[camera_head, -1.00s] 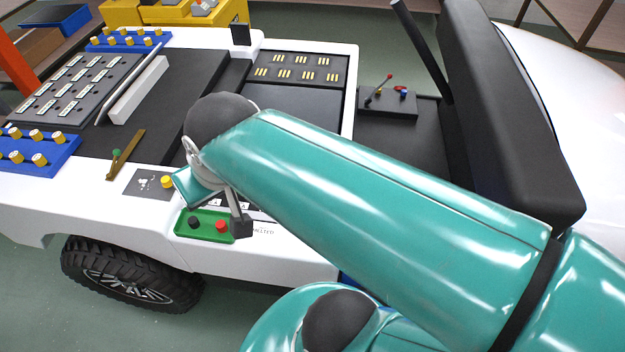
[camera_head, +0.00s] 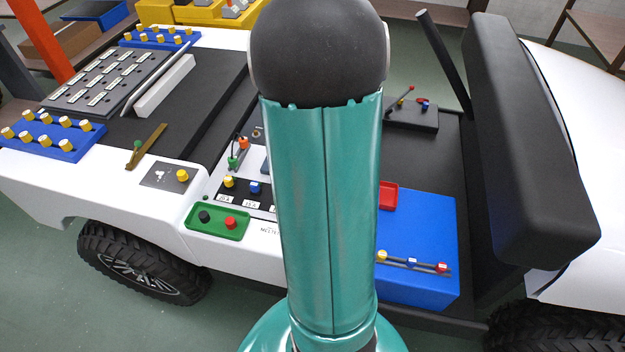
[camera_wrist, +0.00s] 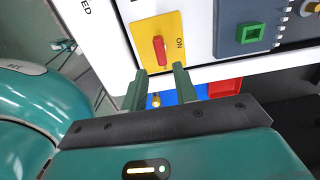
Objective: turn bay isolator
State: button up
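The isolator shows in the wrist view as a yellow plate (camera_wrist: 171,29) with a red handle (camera_wrist: 159,49) on it, on a white panel. The handle lies roughly up and down in the picture, with the letters "ON" to its right. My gripper (camera_wrist: 161,84) is open and empty. Its two green fingers point toward the lower part of the yellow plate, apart from the red handle, which lies ahead of the gap between them. In the head view my arm hides the gripper, and I cannot make out the isolator there.
A green square button (camera_wrist: 250,33) sits right of the isolator. A red tray (camera_wrist: 225,88) and a blue box (camera_head: 425,225) lie close by. In the head view a green tray (camera_head: 216,232) holds black and red knobs. A black seat back (camera_head: 525,140) stands at the right.

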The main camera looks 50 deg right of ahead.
notch_tip(320, 180, down, 8)
jog(key=shift+r, duration=0.15)
jog(key=c, duration=0.6)
jog(key=n, duration=1.2)
jog(key=shift+n, duration=0.4)
jog(key=n, duration=0.4)
jog(key=shift+n, duration=0.3)
jog(key=o, duration=0.8)
